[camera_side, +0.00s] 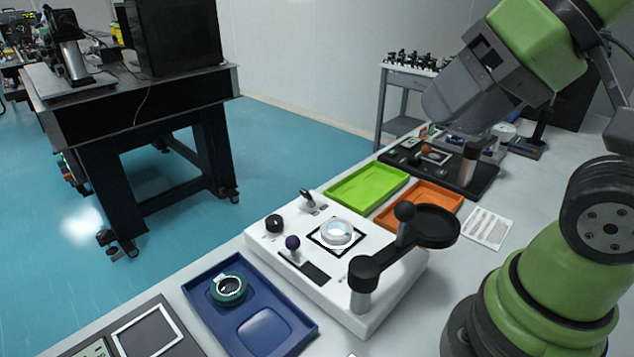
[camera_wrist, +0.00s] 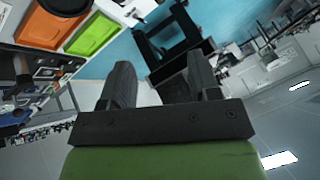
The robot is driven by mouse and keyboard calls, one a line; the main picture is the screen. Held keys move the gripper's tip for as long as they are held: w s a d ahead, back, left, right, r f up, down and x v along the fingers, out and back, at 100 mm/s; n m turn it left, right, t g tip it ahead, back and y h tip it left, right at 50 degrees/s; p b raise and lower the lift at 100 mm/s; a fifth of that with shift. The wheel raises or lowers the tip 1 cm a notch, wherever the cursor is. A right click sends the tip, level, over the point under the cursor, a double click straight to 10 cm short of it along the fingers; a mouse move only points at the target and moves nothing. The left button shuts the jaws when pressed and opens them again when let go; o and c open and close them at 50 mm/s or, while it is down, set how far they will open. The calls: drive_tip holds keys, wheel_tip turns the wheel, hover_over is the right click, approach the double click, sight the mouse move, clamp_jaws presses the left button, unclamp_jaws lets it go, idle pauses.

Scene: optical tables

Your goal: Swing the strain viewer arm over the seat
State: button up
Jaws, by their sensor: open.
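The strain viewer arm (camera_side: 385,262) is a black bar on a grey post at the front right corner of a white base unit (camera_side: 350,315). It carries a black ball knob (camera_side: 405,211) and a wide black ring head (camera_side: 436,226), which hangs beyond the unit's right side, away from the seat. The seat (camera_side: 322,242) is a dark-edged square on the unit with a clear round glass piece (camera_side: 337,232) on it. My gripper (camera_side: 455,105) is high at upper right, apart from the viewer arm. In the wrist view my gripper (camera_wrist: 160,80) is open and empty.
A green tray (camera_side: 366,186) and an orange tray (camera_side: 418,204) lie behind the unit. A blue tray (camera_side: 250,310) with a teal ring (camera_side: 229,289) is at front left.

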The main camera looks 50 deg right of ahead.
drive_tip(key=w+d+f+m+g, duration=0.2)
drive_tip(key=w+m, duration=0.2)
drive_tip(key=w, duration=0.6)
drive_tip(key=w+d+f+m+g, duration=0.2)
drive_tip(key=w+m, duration=0.1)
drive_tip(key=w, duration=0.6)
drive_tip(key=w+d+f+m+g, duration=0.1)
drive_tip(key=w+f+m, duration=0.1)
drive_tip(key=f, duration=0.5)
drive_tip(key=w+d+f+m+g+y, duration=0.1)
drive_tip(key=w+d+f+m, duration=0.1)
drive_tip(key=f, duration=0.5)
drive_tip(key=w+d+f+m+g+y, duration=0.1)
drive_tip(key=w+f+m, duration=0.2)
drive_tip(key=f, duration=0.4)
drive_tip(key=shift+w+d, duration=0.2)
drive_tip(key=shift+w, duration=0.2)
drive_tip(key=shift+r, duration=0.15)
